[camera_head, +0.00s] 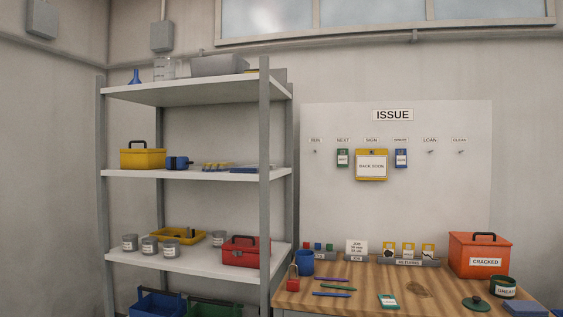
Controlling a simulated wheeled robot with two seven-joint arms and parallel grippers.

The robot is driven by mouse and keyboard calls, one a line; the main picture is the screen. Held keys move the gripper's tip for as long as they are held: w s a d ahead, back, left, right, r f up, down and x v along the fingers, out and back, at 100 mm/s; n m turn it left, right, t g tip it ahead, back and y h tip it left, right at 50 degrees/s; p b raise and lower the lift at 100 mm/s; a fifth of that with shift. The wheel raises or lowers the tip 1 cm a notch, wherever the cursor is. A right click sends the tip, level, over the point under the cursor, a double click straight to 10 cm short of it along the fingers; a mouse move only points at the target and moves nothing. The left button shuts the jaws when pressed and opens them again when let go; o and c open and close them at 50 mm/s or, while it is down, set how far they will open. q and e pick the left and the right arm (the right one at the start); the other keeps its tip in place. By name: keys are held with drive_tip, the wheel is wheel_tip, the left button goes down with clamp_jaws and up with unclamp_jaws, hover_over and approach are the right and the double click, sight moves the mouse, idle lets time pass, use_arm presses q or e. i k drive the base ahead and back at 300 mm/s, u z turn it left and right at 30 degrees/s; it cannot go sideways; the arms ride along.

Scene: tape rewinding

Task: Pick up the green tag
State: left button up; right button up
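A small green tag (388,300) with a white label lies flat on the wooden bench near its front edge. Another green tag (342,158) hangs on the white board under a label that seems to read NEXT. A blue tag (401,158) hangs further right, beyond a yellow sign (371,165) reading BACK SOON. Neither of my grippers shows in the head view.
The wooden bench (345,297) carries several pens, a blue mug (306,263), a red padlock (293,278), a RETURNS rack (408,262), an orange CRACKED box (482,256) and a green-rimmed jar (503,287). A loaded metal shelf (195,174) stands left.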

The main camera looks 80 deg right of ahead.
sight(342, 160)
drive_tip(key=z, duration=0.35)
drive_tip(key=i, duration=1.65)
drive_tip(key=z, duration=1.05)
